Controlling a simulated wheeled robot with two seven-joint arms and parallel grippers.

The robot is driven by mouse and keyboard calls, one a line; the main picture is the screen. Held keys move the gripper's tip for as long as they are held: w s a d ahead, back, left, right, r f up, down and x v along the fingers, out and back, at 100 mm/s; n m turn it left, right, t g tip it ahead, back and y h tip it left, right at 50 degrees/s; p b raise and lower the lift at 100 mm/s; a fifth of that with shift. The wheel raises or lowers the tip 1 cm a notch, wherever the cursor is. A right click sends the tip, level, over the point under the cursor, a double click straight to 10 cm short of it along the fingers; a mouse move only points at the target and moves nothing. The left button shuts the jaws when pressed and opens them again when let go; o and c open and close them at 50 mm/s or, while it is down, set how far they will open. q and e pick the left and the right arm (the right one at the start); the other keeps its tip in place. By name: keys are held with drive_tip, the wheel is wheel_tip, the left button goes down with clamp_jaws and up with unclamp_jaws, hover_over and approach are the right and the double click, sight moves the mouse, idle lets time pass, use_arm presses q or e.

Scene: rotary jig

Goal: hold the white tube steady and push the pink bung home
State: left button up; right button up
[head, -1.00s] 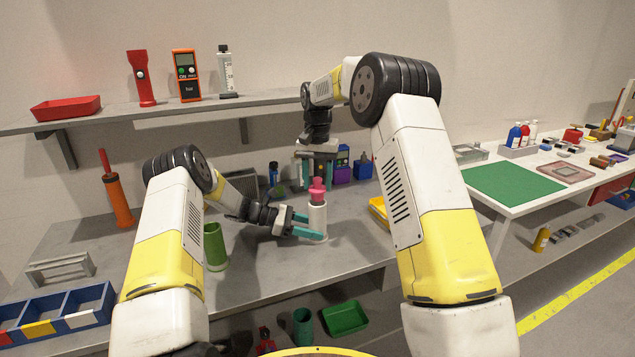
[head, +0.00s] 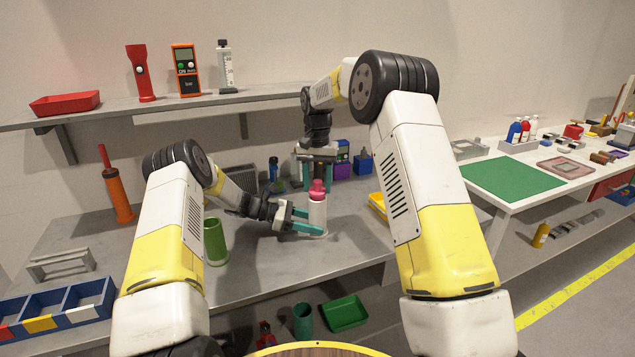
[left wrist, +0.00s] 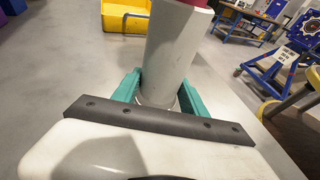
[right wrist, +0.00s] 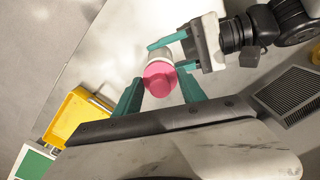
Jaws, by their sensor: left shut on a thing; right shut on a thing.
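The white tube (head: 317,216) stands upright on the grey bench. My left gripper (head: 308,224) is shut on its lower part, one teal finger on each side; the tube also shows in the left wrist view (left wrist: 168,60). The pink bung (head: 317,188) sits at the tube's top, with its upper part standing above the rim. My right gripper (head: 318,182) points down from above and is shut on the bung. In the right wrist view the bung's round pink top (right wrist: 160,78) shows near the fingertips. How deep the bung sits inside the tube is hidden.
A yellow tray (head: 378,206) lies right of the tube. A green cup (head: 215,243) stands to the left, near my left arm. Purple and blue boxes (head: 362,164) stand behind. A blue divided bin (head: 60,310) is at the front left.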

sight(318, 181)
drive_tip(key=shift+f, duration=0.85)
drive_tip(key=o, duration=1.4)
drive_tip(key=shift+o, duration=0.2)
drive_tip(key=shift+r, duration=0.1)
wheel_tip(318, 181, up, 12)
drive_tip(key=shift+f, duration=0.1)
use_arm(q)
drive_tip(key=o, duration=1.1)
drive_tip(key=shift+c, duration=0.2)
